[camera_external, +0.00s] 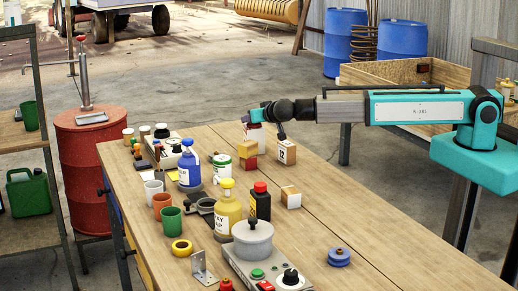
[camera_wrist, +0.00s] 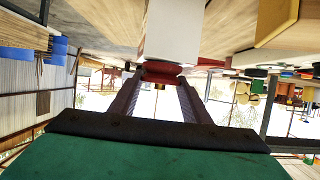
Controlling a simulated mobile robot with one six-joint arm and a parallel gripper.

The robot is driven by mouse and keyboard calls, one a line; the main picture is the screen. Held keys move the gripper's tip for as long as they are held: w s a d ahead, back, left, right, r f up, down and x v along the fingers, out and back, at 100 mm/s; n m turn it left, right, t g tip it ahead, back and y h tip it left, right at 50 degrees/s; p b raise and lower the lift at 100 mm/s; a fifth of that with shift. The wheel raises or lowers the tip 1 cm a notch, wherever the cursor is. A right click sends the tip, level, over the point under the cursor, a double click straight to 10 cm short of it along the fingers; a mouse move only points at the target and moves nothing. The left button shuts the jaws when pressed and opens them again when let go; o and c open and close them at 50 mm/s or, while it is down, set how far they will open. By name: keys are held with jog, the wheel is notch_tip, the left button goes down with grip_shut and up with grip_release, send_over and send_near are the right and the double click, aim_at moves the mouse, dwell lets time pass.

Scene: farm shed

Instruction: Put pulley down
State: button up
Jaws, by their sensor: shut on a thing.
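My gripper (camera_wrist: 160,82) is shut on a red, round-edged thing between its dark fingertips in the wrist view; it looks like the pulley (camera_wrist: 162,70), seen edge-on. A white block face (camera_wrist: 172,32) shows just beyond it, and I cannot tell whether they touch. In the external view my gripper (camera_external: 248,118) is at the far part of the workbench (camera_external: 345,225), low over a white and red box (camera_external: 254,133). The held pulley is too small to make out there. Another pulley-like disc, blue-purple (camera_external: 339,258), lies flat at the near right of the bench.
A box marked 12 (camera_external: 287,152) and stacked yellow and red boxes (camera_external: 247,156) stand close to my gripper. Bottles, cups and a grey control unit (camera_external: 252,258) crowd the left and near bench. The right strip of the bench is mostly clear. A wooden crate (camera_external: 400,72) stands behind my arm.

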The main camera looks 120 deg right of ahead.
jog(key=shift+f+b, duration=0.15)
jog(key=shift+b, duration=0.15)
jog(key=o, duration=1.1)
jog(key=shift+r+p, duration=0.2)
jog(key=shift+p, duration=0.1)
jog(key=b+v, duration=0.3)
jog(key=v, duration=0.9)
jog(key=shift+a+b, duration=0.1)
jog(key=shift+b, duration=0.25)
jog(key=shift+f, duration=0.1)
jog(key=p+x, duration=0.3)
jog(key=x, duration=0.7)
jog(key=shift+d, duration=0.3)
jog(key=shift+p+x, duration=0.3)
jog(key=shift+x, duration=0.5)
jog(key=shift+a, duration=0.1)
